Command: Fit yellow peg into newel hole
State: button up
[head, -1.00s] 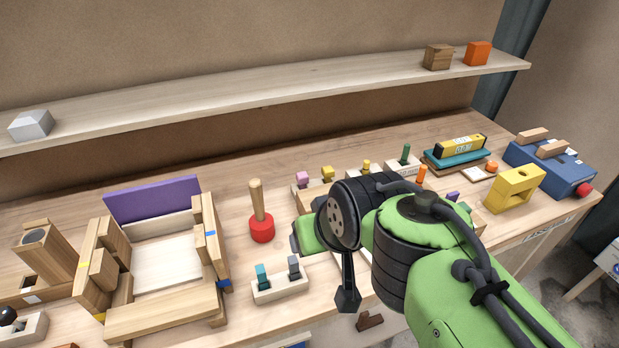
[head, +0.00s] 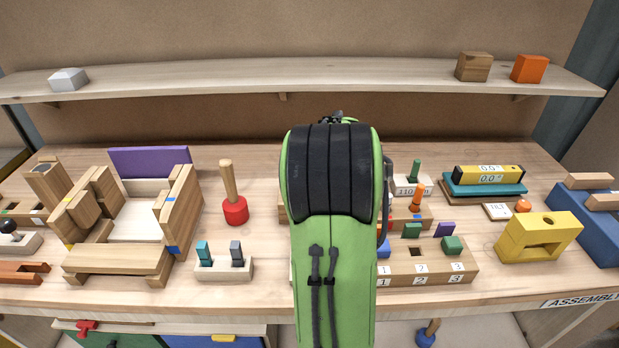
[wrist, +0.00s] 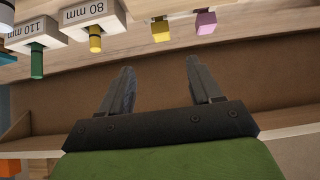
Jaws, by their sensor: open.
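In the wrist view, a yellow peg (wrist: 95,40) sticks out of a pale block marked 80 mm (wrist: 90,12). A second yellow piece (wrist: 160,30) is right of it, beside a pink one (wrist: 205,22). My gripper (wrist: 160,70) is open, with nothing between its fingers, and stands apart from the pegs. In the head view my arm hides the gripper and the yellow peg. A wooden post with a dark round opening (head: 43,170) leans at the far left; it may be the newel, but I cannot be sure.
A green peg stands in the 110 mm block (head: 426,188). A wooden frame (head: 115,260), a red mallet (head: 235,210) and a yellow block with a hole (head: 538,238) stand on the bench. A shelf (head: 300,77) runs along the back wall.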

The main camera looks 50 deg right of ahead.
jog(key=b+x, duration=0.1)
jog(key=x, duration=1.4)
jog(key=shift+w+f, duration=0.15)
jog(key=shift+a, duration=0.1)
